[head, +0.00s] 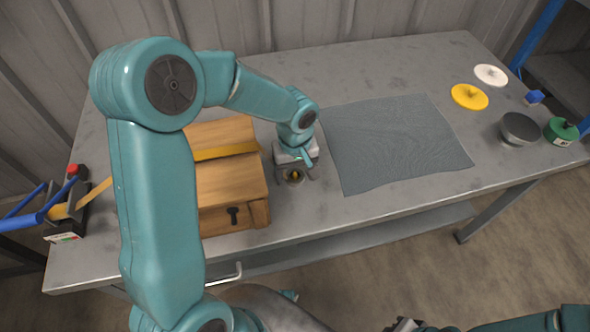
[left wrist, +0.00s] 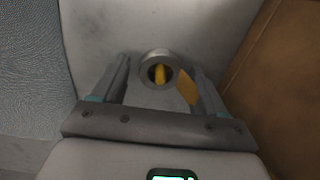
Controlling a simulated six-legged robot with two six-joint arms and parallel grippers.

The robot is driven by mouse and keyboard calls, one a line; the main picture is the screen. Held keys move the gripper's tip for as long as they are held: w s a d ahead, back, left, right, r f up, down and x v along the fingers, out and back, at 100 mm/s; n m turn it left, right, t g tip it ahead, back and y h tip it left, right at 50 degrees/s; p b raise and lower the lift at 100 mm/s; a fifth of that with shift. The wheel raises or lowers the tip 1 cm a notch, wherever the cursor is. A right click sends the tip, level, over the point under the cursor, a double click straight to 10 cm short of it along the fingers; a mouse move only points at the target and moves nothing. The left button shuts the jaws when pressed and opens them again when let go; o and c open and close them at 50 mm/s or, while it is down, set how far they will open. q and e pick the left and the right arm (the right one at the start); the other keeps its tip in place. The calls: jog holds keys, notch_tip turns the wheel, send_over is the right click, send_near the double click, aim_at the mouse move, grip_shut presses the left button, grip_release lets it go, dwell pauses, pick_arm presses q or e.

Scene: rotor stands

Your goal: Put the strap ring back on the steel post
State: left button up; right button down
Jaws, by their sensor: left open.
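In the left wrist view, a round grey metal piece (left wrist: 150,56) with a dark hole and a yellow core stands just beyond my left gripper (left wrist: 162,72). I cannot tell whether it is the ring, the post or both together. An orange-yellow strap end (left wrist: 187,87) shows beside the right-hand finger. The fingers are open, one on each side, and hold nothing visibly. In the head view my left gripper (head: 295,175) points down at the table just right of the wooden chest. A yellow strap (head: 222,152) crosses the chest. My right gripper (head: 405,325) shows only partly at the bottom edge.
The wooden chest (head: 228,192) stands close left of the gripper. A grey-blue mat (head: 395,143) lies right. Farther right are a yellow disc (head: 469,96), white disc (head: 491,75), steel dish (head: 519,128), green spool (head: 561,131) and blue block (head: 534,97). Blue-handled tools (head: 40,215) lie left.

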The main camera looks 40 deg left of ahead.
pick_arm(q)
jog(key=shift+r, duration=0.1)
jog(key=c, duration=0.9)
jog(key=shift+r+p, duration=1.85)
jog(key=shift+r, duration=1.15)
